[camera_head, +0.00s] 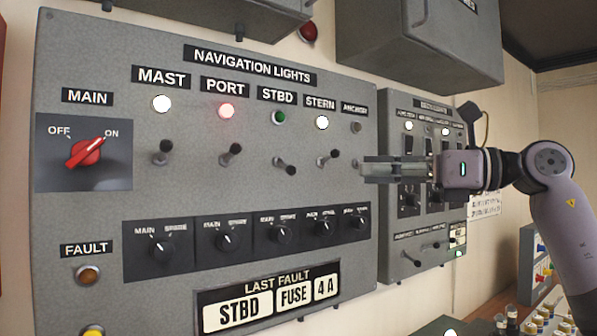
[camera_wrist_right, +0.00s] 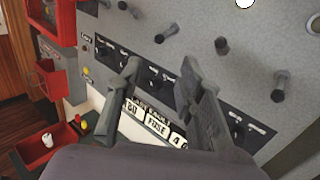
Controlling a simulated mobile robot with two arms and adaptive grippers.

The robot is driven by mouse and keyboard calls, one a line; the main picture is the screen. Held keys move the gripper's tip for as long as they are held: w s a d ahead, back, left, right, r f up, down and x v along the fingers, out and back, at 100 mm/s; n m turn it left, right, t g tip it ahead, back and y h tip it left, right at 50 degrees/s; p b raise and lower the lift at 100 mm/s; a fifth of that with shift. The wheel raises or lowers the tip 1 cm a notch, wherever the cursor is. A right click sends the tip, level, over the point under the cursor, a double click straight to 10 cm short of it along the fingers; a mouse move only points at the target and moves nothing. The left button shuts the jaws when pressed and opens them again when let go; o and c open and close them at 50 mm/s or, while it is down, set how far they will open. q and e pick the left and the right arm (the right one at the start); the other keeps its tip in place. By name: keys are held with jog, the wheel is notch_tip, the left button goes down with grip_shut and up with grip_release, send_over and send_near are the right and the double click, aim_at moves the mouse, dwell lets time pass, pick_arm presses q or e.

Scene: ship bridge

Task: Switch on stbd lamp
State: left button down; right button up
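The STBD lamp (camera_head: 278,117) on the navigation lights panel (camera_head: 75,210) is dark green and unlit in the head view. Its toggle (camera_head: 285,166) below points down, while the MAST, PORT and STERN toggles point up under lit lamps. My right gripper (camera_head: 364,170) is in front of the panel's right edge, right of the STERN toggle (camera_head: 329,157), hiding part of the ANCHOR switch area. In the right wrist view its fingers (camera_wrist_right: 172,70) are apart with nothing between them. My left gripper is not in view.
The red MAIN knob (camera_head: 86,152) points to ON. A row of MAIN/SPARE rotary switches (camera_head: 226,241) lies below the toggles. A second switch panel (camera_head: 428,262) is behind my right arm, and a grey box (camera_head: 415,55) overhangs above. The last-fault plate (camera_head: 265,303) reads STBD FUSE 4 A.

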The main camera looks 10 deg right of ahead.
aim_at(284, 166)
jog(key=p+x, duration=0.2)
jog(key=x, duration=1.1)
jog(key=shift+a, duration=0.2)
jog(key=shift+c, duration=0.3)
grip_shut()
